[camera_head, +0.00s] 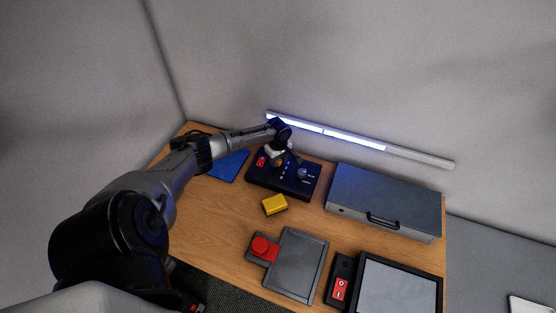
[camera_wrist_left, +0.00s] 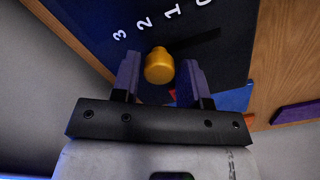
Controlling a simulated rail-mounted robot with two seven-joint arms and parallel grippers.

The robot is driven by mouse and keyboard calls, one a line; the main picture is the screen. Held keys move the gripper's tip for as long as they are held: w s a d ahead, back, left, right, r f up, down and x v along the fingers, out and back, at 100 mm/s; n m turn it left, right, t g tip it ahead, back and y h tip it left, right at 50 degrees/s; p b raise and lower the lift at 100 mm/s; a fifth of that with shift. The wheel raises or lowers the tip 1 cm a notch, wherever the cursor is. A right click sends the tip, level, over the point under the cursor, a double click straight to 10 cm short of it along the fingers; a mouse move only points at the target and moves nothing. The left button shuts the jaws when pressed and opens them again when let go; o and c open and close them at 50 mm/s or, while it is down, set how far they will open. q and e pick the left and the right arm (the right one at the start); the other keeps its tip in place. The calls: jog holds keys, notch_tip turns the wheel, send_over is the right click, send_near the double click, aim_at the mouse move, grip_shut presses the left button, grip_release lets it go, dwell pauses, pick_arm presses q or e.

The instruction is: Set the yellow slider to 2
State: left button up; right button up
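The dark control panel (camera_head: 262,182) lies at the back of the table, under my left gripper (camera_head: 287,157). In the left wrist view the yellow slider knob (camera_wrist_left: 159,67) stands between the two fingertips of my left gripper (camera_wrist_left: 160,80). Gaps show on both sides of the knob, so the gripper is open around it. White digits 3, 2, 1 and part of 0 run along the panel (camera_wrist_left: 90,18). The knob appears to sit roughly level with the 2, though the slanted view makes this uncertain. A dark slot runs from behind it toward the 0. My right gripper is out of view.
A yellow block (camera_head: 274,204) lies in front of the panel, and a blue mat (camera_head: 229,166) lies left of it. A grey case (camera_head: 385,198) stands to the right. A red button (camera_head: 263,247), a grey plate (camera_head: 297,264) and a red switch (camera_head: 340,289) are nearer the front.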

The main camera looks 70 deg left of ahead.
pick_arm(q)
jog(key=shift+o, duration=1.4)
jog(key=shift+r, duration=0.1)
notch_tip(320, 180, up, 14)
jog(key=p, duration=0.1)
jog(key=shift+f, duration=0.2)
jog(key=shift+m, duration=0.3)
